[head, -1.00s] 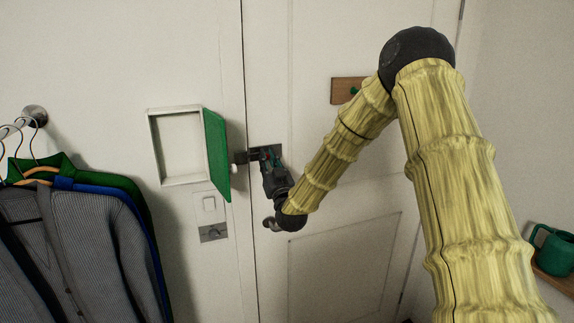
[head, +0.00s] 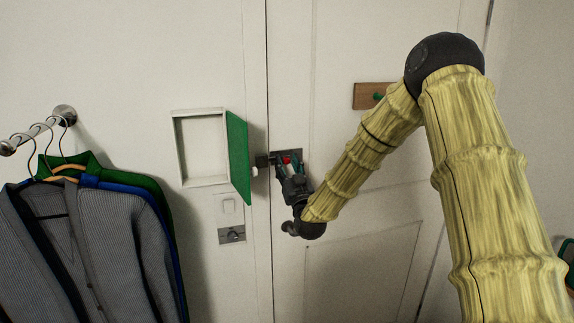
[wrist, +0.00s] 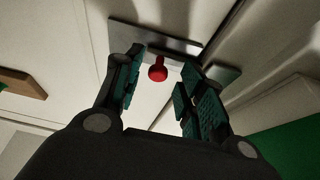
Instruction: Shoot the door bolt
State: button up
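The door bolt's steel plate (head: 294,153) is mounted on the white door near its left edge, and its red knob (head: 286,159) shows between my fingers. In the wrist view the plate (wrist: 178,43) crosses the top, with the red knob (wrist: 157,71) standing out below it. A dark catch piece (head: 262,160) sits beside the plate, across the door gap. My gripper (head: 288,163) is open, with one finger on each side of the knob. In the wrist view both fingers of my gripper (wrist: 162,66) look clear of the knob. How far the bolt rod reaches is unclear.
A white wall box with an open green door (head: 239,158) juts out just left of the bolt. A door handle (head: 289,228) is below my gripper. Clothes (head: 90,245) hang from a rail at left. A wooden hook plate (head: 368,96) is right of the bolt.

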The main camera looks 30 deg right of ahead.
jog(key=v, duration=1.1)
jog(key=shift+s, duration=0.2)
jog(key=shift+a, duration=0.1)
jog(key=s+a+f+n+g+y+b, duration=0.1)
jog(key=a+f+g, duration=0.2)
jog(key=f, duration=0.7)
jog(key=s+a+f+g+y+b, duration=0.1)
jog(key=s+a+f+g+y, duration=0.15)
jog(key=f, duration=0.65)
jog(key=s+a+f+g+b, duration=0.1)
jog(key=s+a+f+g, duration=0.1)
jog(key=s+f, duration=0.35)
jog(key=s+a+f+g, duration=0.2)
jog(key=f, duration=0.6)
jog(key=s+a+f+g+b, duration=0.1)
jog(key=s+a+f+g, duration=0.1)
jog(key=s+f, duration=0.35)
jog(key=s+a+f+g+b, duration=0.1)
jog(key=s+f+g, duration=0.2)
jog(key=s+f, duration=0.3)
jog(key=s+a+f+g+b, duration=0.1)
jog(key=s+f+g, duration=0.3)
jog(key=s, duration=1)
jog(key=s+a+f+g+b, duration=0.1)
jog(key=s+a+f+g, duration=0.1)
jog(key=s+f, duration=0.7)
jog(key=shift+s+f+g, duration=0.35)
jog(key=shift+s+g, duration=0.15)
jog(key=shift+g, duration=0.35)
